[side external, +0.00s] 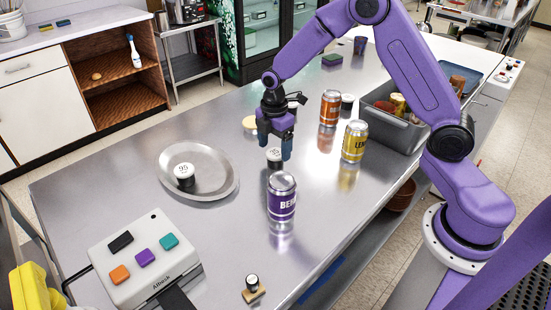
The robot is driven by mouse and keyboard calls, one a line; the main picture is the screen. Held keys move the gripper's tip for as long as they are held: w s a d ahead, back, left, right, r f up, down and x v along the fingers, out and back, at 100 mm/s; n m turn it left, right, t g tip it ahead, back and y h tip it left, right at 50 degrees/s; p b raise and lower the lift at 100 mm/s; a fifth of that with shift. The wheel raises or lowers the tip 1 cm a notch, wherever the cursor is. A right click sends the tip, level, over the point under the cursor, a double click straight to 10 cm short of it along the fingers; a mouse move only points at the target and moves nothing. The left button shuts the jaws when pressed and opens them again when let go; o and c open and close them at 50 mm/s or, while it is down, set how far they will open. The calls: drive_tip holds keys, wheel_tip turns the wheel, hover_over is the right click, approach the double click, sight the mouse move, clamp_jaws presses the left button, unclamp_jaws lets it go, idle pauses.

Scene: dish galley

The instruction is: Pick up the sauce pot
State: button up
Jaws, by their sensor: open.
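My gripper (275,143) is open, its fingers pointing down over the middle of the steel table (110,195). A small dark pot with a white marked top (274,155) stands just below and between the fingertips in the picture. I cannot tell whether the fingers reach around it. A similar pot (185,176) stands on a round metal plate (218,160) at the left. Another dark pot (347,102) stands beside the orange can, and one (252,282) is near the front edge by a wooden piece. No label shows which is the sauce pot.
A purple can (281,198) stands close in front of the gripper. An orange can (330,108) and a yellow can (355,142) stand to its right. A grey bin (402,133) holds several items. A button box (145,258) is at front left.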

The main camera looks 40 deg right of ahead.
sight(274, 153)
drive_tip(key=shift+f, duration=1.75)
drive_tip(key=c, duration=1)
drive_tip(key=shift+r, duration=0.1)
